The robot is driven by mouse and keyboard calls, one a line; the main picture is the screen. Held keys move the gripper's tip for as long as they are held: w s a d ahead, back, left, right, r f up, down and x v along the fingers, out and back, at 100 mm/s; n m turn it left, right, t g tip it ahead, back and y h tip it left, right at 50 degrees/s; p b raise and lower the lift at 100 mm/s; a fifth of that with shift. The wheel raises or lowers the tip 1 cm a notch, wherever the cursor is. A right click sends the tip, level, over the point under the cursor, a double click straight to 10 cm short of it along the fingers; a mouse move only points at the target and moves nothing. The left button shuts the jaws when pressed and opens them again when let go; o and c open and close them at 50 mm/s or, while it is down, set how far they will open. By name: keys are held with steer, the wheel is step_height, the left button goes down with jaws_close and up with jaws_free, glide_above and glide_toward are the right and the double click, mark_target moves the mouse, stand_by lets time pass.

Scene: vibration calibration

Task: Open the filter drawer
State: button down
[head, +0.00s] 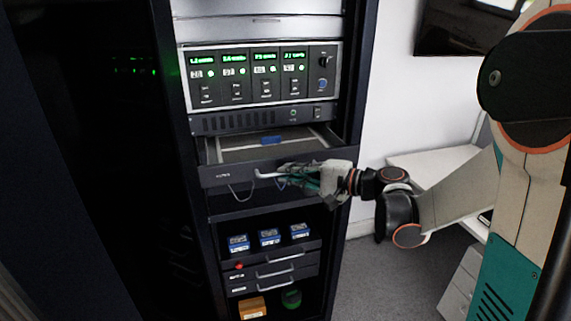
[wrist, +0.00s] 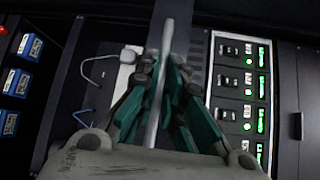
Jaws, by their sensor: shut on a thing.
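The filter drawer (head: 212,176) is a dark drawer below the instrument panel in the rack. It stands partly pulled out, and its grey interior shows from above with a small blue item (head: 270,140) toward the back. Its pale bar handle (head: 266,175) runs across the front. My gripper (head: 287,177) is at the front, shut on the handle. In the wrist view the green fingers (wrist: 163,82) close around the handle bar (wrist: 168,32). The fingers hide part of the bar.
The instrument panel (head: 262,76) with green displays sits above. A thin grey cable (head: 240,193) loops below the drawer front. Below are blue boxes (head: 270,236), smaller closed drawers (head: 273,274), an orange box (head: 252,307) and a green round item (head: 291,298). A white desk (head: 430,163) stands right.

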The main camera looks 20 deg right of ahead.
steer(key=s, duration=1.6)
steer(key=shift+s+p, duration=0.2)
steer(key=shift+p, duration=0.15)
steer(key=c, duration=2)
jaws_free()
steer(key=shift+d, duration=0.1)
